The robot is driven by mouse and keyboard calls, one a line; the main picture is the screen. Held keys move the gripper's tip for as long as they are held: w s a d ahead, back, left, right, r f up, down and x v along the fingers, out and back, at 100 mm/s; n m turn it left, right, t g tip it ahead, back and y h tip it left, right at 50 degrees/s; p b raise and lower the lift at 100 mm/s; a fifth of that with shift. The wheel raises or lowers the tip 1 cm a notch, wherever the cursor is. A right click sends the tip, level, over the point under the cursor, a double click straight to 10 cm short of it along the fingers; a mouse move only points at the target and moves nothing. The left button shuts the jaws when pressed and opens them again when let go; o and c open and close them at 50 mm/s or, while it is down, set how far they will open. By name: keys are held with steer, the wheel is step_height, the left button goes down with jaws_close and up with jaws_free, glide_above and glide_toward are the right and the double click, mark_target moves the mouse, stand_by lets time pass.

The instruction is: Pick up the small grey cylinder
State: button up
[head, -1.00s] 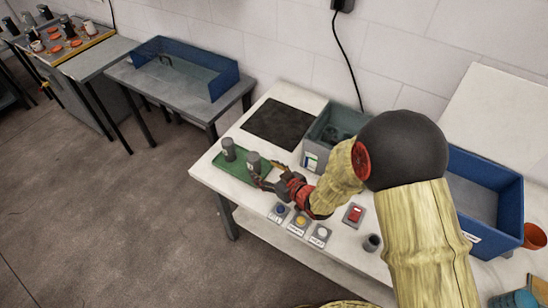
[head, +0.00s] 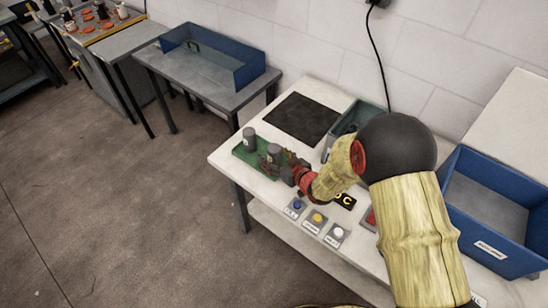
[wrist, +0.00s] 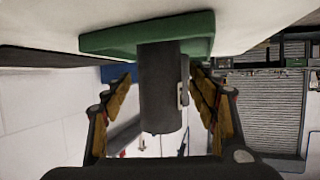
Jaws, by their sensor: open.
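Two grey cylinders stand upright on a green tray (head: 244,157) at the near left corner of the white table. One grey cylinder (head: 249,137) is at the left; the other grey cylinder (head: 274,152) is beside my gripper (head: 283,167). In the wrist view, which is upside down, a grey cylinder (wrist: 160,85) stands on the green tray (wrist: 90,42) between the two open fingers of my gripper (wrist: 163,100). Gaps show on both sides of it. The fingertips' exact reach in the head view is partly hidden.
Several button boxes (head: 316,219) sit along the front edge. A blue bin (head: 490,190) is at the right. Another table with a blue tray (head: 215,58) stands at the left.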

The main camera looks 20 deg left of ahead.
steer(key=shift+c, duration=0.7)
jaws_close()
steer(key=shift+r, duration=0.1)
